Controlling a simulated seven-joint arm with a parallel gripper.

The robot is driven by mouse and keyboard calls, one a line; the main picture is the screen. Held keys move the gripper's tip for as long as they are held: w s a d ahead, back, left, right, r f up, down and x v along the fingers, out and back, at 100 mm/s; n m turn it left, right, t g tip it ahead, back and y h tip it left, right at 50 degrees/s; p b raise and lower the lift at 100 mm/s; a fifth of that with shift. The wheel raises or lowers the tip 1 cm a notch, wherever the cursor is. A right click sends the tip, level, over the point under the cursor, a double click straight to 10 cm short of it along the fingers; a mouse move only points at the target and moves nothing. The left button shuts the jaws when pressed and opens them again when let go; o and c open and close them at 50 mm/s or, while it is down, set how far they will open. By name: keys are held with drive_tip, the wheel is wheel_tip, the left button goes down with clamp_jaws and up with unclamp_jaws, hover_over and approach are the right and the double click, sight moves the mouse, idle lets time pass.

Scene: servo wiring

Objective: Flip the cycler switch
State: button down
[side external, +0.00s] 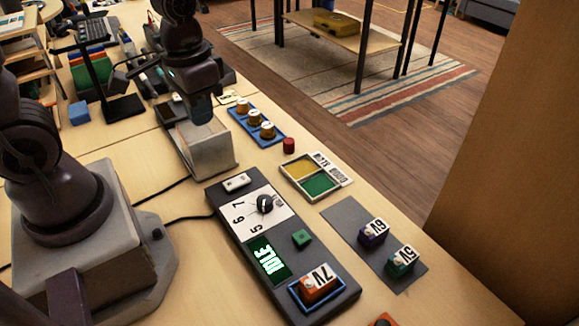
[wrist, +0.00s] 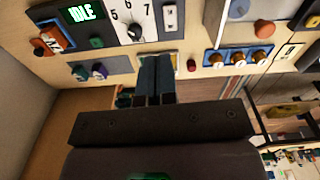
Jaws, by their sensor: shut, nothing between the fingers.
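The cycler (side external: 225,205) is a dark box with a white dial plate, a black knob (side external: 265,203), and a lit display (side external: 268,259) reading IDLE in the wrist view. A small white switch (side external: 237,182) sits at the cycler's far end; it also shows in the wrist view (wrist: 170,17). Which way the switch is tipped is too small to tell. My gripper (side external: 200,110) is shut and empty, above the grey metal bracket and apart from the cycler. In the wrist view its fingers (wrist: 156,75) are together, below the switch and knob in the picture.
An orange 7V servo (side external: 318,285) sits in a blue-rimmed bay on the cycler. A yellow and green tray (side external: 318,186), a red cylinder (side external: 289,146), a grey metal bracket (side external: 205,150) and a blue strip of knobs (side external: 256,124) stand nearby. Purple (side external: 373,233) and teal (side external: 401,262) servos lie on a grey mat.

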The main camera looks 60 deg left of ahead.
drive_tip(key=s+d+r+t, duration=0.1)
drive_tip(key=s+r+t, duration=0.1)
drive_tip(key=r, duration=0.4)
drive_tip(key=s+d+r+t, duration=0.1)
drive_tip(key=s+r+t, duration=0.1)
drive_tip(key=r, duration=0.4)
drive_tip(key=shift+d+r+m+t, duration=0.15)
drive_tip(key=shift+r+m+t, duration=0.1)
drive_tip(key=shift+m+t, duration=0.25)
drive_tip(key=w+a+f+m+g, duration=0.2)
drive_tip(key=w+f+m, duration=0.3)
drive_tip(key=f+m, duration=0.3)
drive_tip(key=w+a+f+m+g, duration=0.1)
drive_tip(key=w+f+m+g, duration=0.2)
drive_tip(key=w+f+m, duration=0.2)
wheel_tip(320, 180, down, 4)
drive_tip(key=m, duration=0.4)
drive_tip(key=shift+w+a+r+m, duration=0.15)
drive_tip(key=shift+w+a+m, duration=0.15)
drive_tip(key=shift+a+m, duration=0.1)
